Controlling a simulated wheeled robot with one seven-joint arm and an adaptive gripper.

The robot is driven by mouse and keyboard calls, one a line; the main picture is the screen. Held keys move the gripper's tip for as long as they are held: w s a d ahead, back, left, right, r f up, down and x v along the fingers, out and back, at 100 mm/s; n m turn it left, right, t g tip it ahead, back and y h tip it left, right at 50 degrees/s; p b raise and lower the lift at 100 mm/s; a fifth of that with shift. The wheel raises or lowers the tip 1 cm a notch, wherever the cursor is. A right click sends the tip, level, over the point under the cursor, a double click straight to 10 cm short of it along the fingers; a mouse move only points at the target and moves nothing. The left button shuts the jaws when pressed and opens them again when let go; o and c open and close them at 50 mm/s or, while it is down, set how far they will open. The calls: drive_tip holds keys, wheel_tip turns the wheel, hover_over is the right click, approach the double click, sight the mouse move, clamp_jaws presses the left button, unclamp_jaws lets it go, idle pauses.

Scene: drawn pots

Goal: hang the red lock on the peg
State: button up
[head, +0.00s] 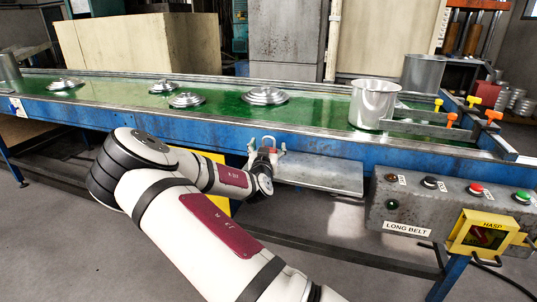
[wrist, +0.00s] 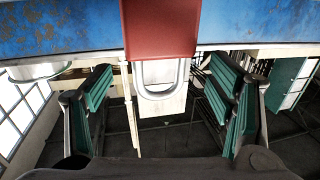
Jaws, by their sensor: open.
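The red lock (wrist: 160,28) shows in the wrist view, its grey shackle (wrist: 146,92) pointing down in that picture. In the head view a small bit of the lock (head: 272,150) shows at my gripper, by the blue side of the belt. My gripper (head: 267,153) is open. In the wrist view its two green-padded fingers stand left and right of the shackle, with gaps on both sides. A yellow box (head: 468,244) marked HASP is at the right in the head view. I cannot make out the peg clearly.
A green conveyor belt (head: 215,107) carries several metal lids and a pot (head: 374,104). A metal shelf (head: 320,175) juts out right of my gripper. The grey control box (head: 405,207), marked LONG BELT, has several buttons.

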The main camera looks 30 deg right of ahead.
drive_tip(key=shift+d, duration=0.1)
drive_tip(key=shift+c, duration=0.2)
drive_tip(key=c, duration=1.4)
drive_tip(key=shift+r, duration=0.9)
drive_tip(key=s+r+p, duration=0.2)
drive_tip(key=s+r, duration=0.1)
drive_tip(key=s, duration=1.3)
drive_tip(key=a+n+t+y+p, duration=0.1)
drive_tip(key=a+n+y+p, duration=0.1)
drive_tip(key=a, duration=0.7)
drive_tip(key=w+a+f+n+t+y+p, duration=0.1)
drive_tip(key=a+n+t+y+p, duration=0.1)
drive_tip(key=a+y, duration=0.4)
drive_tip(key=a+f+n+t+y+p, duration=0.1)
drive_tip(key=a+n+y+p, duration=0.2)
drive_tip(key=a, duration=0.9)
drive_tip(key=shift+w+a+f+n+y+p, duration=0.25)
drive_tip(key=shift+n+y+p, duration=0.25)
drive_tip(key=shift+p, duration=0.4)
